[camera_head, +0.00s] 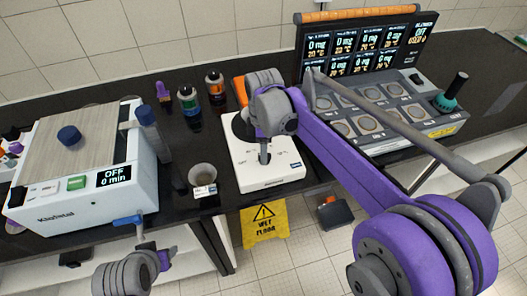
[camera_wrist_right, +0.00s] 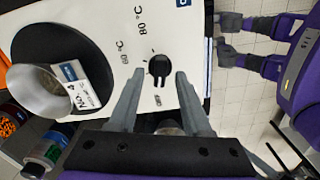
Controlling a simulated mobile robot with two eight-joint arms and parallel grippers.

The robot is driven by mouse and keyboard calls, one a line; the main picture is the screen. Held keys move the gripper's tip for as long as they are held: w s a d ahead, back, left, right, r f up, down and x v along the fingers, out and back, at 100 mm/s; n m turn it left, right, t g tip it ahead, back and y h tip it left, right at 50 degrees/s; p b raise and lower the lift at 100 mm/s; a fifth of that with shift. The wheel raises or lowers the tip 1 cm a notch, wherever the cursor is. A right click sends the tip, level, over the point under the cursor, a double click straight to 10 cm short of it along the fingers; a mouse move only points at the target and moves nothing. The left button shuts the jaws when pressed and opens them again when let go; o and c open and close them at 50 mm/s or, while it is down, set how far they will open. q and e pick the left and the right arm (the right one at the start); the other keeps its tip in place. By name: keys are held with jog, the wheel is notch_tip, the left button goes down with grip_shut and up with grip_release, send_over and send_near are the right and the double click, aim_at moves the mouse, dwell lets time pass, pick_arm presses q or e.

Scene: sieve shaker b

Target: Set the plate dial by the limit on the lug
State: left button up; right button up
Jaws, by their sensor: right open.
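The white hotplate (camera_head: 270,178) stands at the bench front, with a black round plate (camera_wrist_right: 85,45). Its black dial (camera_wrist_right: 160,68) has 60 °C and 80 °C marks above it and an OFF mark below in the right wrist view. The dial's narrow end appears to face OFF. My right gripper (camera_wrist_right: 159,74) is open, its fingers on either side of the dial; contact is unclear. A metal bowl (camera_wrist_right: 38,92) is over the black plate, with a white lug tag (camera_wrist_right: 80,86) whose number I cannot read surely. My left gripper (camera_head: 142,236) is low at left, its jaws unclear.
A white boxed machine (camera_head: 75,170) reading OFF, 0 min stands at left. Another small bowl with a tag (camera_head: 202,174) sits beside the hotplate. Bottles (camera_head: 188,101) stand behind. A grey multi-station console (camera_head: 385,110) with screens is at right. A yellow wet-floor sign (camera_head: 264,222) stands below the bench.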

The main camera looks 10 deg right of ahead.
jog(key=shift+f, duration=0.35)
grip_shut()
